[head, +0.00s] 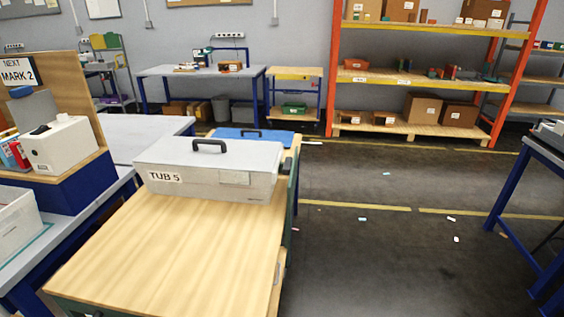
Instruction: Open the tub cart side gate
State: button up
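The tub cart (145,250) is close in front of me, with a bare light-wood top. A grey lidded tub (212,172) labelled TUB 5, with a dark handle on its lid, stands at the far end of the top. A narrow dark green upright panel (292,185) shows edge-on along the cart's right side, beside the tub. It looks like the side gate and appears upright, but I cannot tell whether it is latched. A pale handle-like part (278,273) shows low on the near right side. My gripper is not in view.
A blue-lidded tub (262,136) is behind the grey tub. A workbench (150,148) with a white box (60,145) stands at the left. An orange-framed shelf (420,135) stands at the back. The floor (380,240) right of the cart is open, with small scraps. A blue-legged table (520,185) is at far right.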

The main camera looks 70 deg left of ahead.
aim_at(290, 167)
jog(key=i+u, duration=0.2)
jog(key=u, duration=0.2)
jog(key=i+u, duration=0.2)
jog(key=u, duration=0.25)
jog(key=i+u, duration=0.2)
jog(key=u, duration=0.2)
